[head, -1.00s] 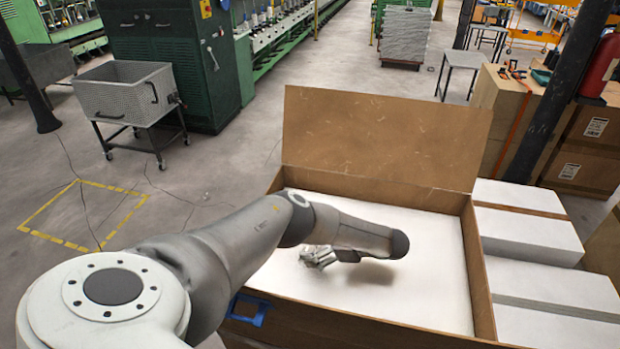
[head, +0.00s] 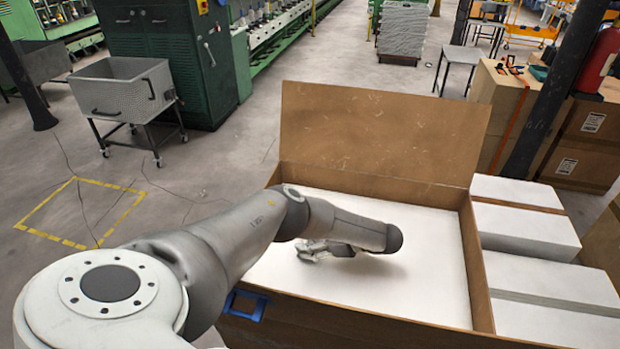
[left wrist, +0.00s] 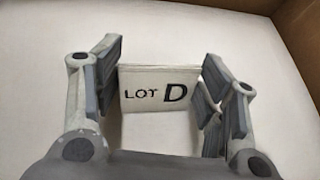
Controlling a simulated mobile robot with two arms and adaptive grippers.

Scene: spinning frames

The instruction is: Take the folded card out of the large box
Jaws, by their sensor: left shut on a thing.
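The large box (head: 477,262) is an open brown cardboard box with its lid flap standing up at the back and a white inside floor. My left arm reaches over its left wall. My left gripper (head: 318,250) is low inside the box; its fingers show small in the head view. In the left wrist view, my left gripper (left wrist: 160,80) is shut on the folded card (left wrist: 150,80), a small white card printed "LOT D". The card stands between the two finger pads. The arm and gripper hide the card in the head view. My right gripper is not in view.
Stacks of white cartons (head: 525,225) stand right beside the box. A blue handle piece (head: 246,305) is on the box's front left. The upright lid flap (head: 380,130) bounds the back.

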